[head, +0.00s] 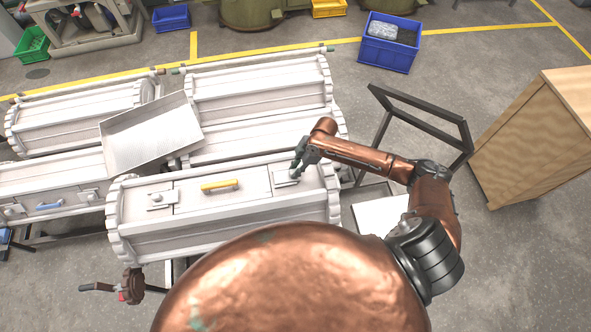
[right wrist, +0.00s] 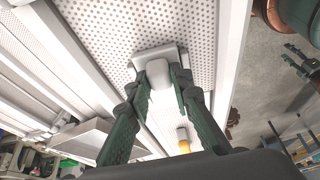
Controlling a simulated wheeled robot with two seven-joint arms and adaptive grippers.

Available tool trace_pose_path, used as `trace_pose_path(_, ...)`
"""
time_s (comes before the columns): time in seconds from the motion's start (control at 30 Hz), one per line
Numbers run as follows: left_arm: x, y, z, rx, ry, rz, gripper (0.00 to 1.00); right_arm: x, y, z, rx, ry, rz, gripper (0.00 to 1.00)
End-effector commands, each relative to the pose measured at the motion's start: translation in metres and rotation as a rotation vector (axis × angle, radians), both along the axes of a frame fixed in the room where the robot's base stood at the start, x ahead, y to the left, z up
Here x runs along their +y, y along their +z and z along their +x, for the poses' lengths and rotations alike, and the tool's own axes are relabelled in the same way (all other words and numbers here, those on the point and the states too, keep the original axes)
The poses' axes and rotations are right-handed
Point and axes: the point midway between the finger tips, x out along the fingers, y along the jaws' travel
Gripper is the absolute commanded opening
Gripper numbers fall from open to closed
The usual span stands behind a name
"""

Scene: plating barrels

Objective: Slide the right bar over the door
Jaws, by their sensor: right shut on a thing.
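The nearest white barrel (head: 240,222) lies across the front with its door (head: 220,200) upward, carrying a yellow handle (head: 220,186). The right bar (head: 283,180), a grey-white slide with an upright grip, sits at the door's right end. My right gripper (head: 296,168) is shut on its grip. In the right wrist view the fingers (right wrist: 157,95) close on both sides of the bar's grip (right wrist: 158,72). The left bar (head: 160,198) sits at the door's left end. A dark green shape at the wrist view's right edge looks like my left gripper (right wrist: 300,62); its fingers are unclear.
More white barrels (head: 258,85) lie behind and to the left, with a pale tray (head: 152,132) resting on them. A dark metal frame (head: 420,110) and wooden box (head: 535,140) stand at right.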

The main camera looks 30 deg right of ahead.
Motion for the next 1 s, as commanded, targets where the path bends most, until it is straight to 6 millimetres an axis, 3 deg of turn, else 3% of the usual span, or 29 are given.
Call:
trace_pose_path(0.43, -0.001, 0.001, 0.006, -0.008, -0.001, -0.001, 0.42, 0.002, 0.0, 0.001, 0.0, 0.0, 0.001, 0.0)
trace_pose_path(0.73, -0.002, 0.007, 0.007, -0.01, 0.0, -0.002, 0.42, 0.046, 0.001, 0.012, -0.001, 0.001, 0.003, 0.0)
trace_pose_path(1.0, -0.002, 0.007, 0.007, -0.01, 0.0, -0.002, 0.42, 0.051, 0.0, 0.013, -0.002, 0.002, 0.005, 0.0)
